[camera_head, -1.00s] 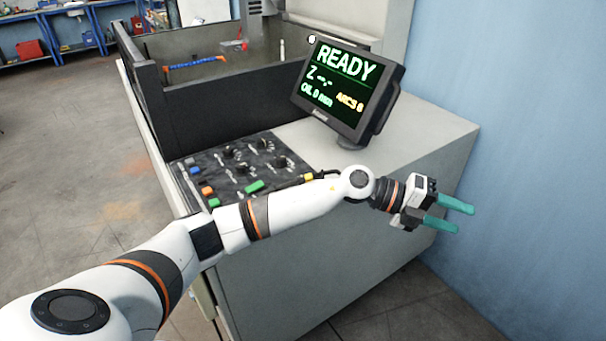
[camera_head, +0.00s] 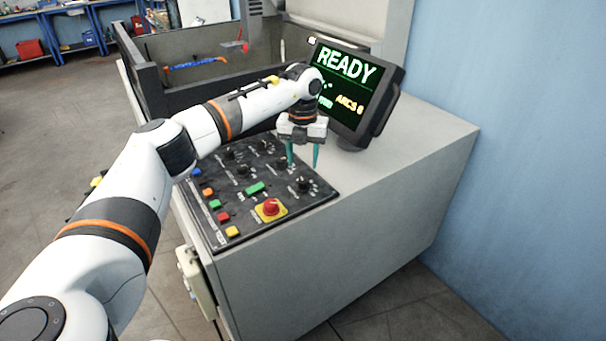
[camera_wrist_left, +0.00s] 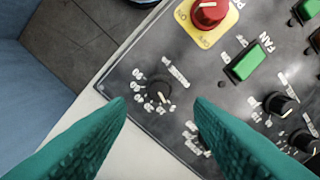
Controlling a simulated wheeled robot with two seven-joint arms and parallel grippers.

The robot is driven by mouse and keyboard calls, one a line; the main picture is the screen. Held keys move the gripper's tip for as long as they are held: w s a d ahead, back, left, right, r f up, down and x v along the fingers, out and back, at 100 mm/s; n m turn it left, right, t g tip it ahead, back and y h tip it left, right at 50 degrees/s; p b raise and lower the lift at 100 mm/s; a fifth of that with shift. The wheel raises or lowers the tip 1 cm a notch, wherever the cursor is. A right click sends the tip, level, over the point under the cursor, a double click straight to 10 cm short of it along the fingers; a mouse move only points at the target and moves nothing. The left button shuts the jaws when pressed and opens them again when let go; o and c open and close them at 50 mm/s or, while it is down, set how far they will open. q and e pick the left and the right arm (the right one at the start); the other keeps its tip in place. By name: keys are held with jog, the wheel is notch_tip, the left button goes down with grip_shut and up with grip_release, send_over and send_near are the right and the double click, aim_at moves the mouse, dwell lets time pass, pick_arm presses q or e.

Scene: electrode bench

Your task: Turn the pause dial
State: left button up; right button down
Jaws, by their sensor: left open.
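A black control panel (camera_head: 325,192) on the machine's top carries several black dials. The near-right dial (camera_head: 303,185) lies just beyond my left fingertips in the head view. In the left wrist view that dial (camera_wrist_left: 158,90) shows between the two fingertips, with a white pointer line. Another dial (camera_head: 281,163) is beside the left finger. My left gripper (camera_head: 303,164) points down over the panel, open and empty, with teal fingers. My right gripper is not in view.
The READY monitor (camera_head: 350,90) stands close behind my wrist. The grey top right of the panel (camera_head: 400,150) is clear.

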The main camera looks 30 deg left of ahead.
aim_at(303, 180)
pick_arm(q)
notch_tip(303, 180, down, 6)
jog(key=shift+f+p, duration=0.15)
jog(key=shift+p, duration=0.25)
jog(key=shift+c, duration=0.2)
jog(key=c, duration=1)
